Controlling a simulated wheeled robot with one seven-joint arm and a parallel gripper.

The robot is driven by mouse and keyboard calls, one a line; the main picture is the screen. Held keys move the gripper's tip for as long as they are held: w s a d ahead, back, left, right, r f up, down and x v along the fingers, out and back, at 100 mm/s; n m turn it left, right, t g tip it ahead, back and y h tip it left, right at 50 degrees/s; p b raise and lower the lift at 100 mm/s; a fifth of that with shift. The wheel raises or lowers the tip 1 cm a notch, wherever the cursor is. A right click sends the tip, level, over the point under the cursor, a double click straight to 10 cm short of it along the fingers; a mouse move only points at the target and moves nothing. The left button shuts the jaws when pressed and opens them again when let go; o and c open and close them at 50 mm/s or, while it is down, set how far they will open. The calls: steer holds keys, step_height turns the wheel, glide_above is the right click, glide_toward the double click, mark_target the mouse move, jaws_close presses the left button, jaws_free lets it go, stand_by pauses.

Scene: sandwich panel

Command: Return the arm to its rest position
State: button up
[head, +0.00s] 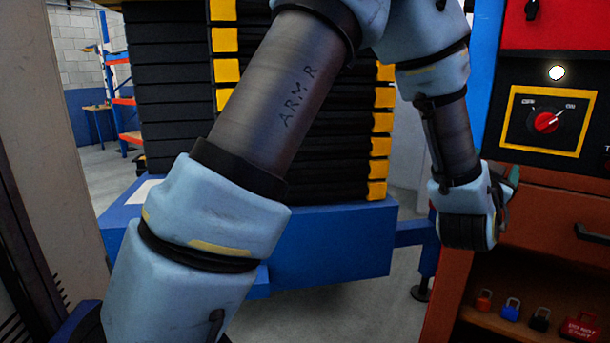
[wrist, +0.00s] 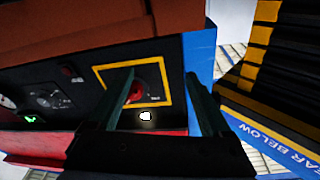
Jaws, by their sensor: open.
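My arm (head: 275,95) reaches up from the lower left of the head view, bends at the top and hangs down on the right. My gripper (head: 511,176) is at its end, left of and below the panel's red rotary switch (head: 546,122). In the wrist view, my gripper (wrist: 161,78) has its two dark fingers well apart, with nothing between them. The red switch (wrist: 136,91) shows there beside one finger, partly hidden by it, inside a yellow frame. In the head view its handle appears to point to the upper right, toward the ON label.
A white lamp (head: 557,73) glows above the switch. A black and yellow stack (head: 330,150) stands on a blue base (head: 335,245) behind my arm. Grey floor shows between base and cabinet.

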steer(key=w+a+f+n+g+y, duration=0.2)
steer(key=w+a+f+y, duration=0.15)
steer(key=a, duration=0.45)
steer(key=w+a+f+n+g+y, duration=0.15)
steer(key=w+a+f, duration=0.25)
steer(key=a, duration=0.4)
steer(key=w+a+f+n+g+y, duration=0.1)
steer(key=w+a+f+y, duration=0.25)
steer(key=a, duration=0.45)
steer(key=s+a+f+n+g+y, duration=0.1)
steer(key=s+a, duration=0.3)
steer(key=a, duration=0.4)
steer(key=s+a+f+n+g+y, duration=0.2)
steer(key=s+a+n+g, duration=0.1)
steer(key=a, duration=0.5)
steer(key=s+a+f+n+g+y, duration=0.2)
steer(key=s+a+g, duration=0.1)
steer(key=s+a, duration=0.3)
steer(key=a, duration=0.2)
steer(key=shift+s+a+g, duration=0.15)
steer(key=shift+a+g, duration=0.2)
steer(key=shift+n, duration=0.25)
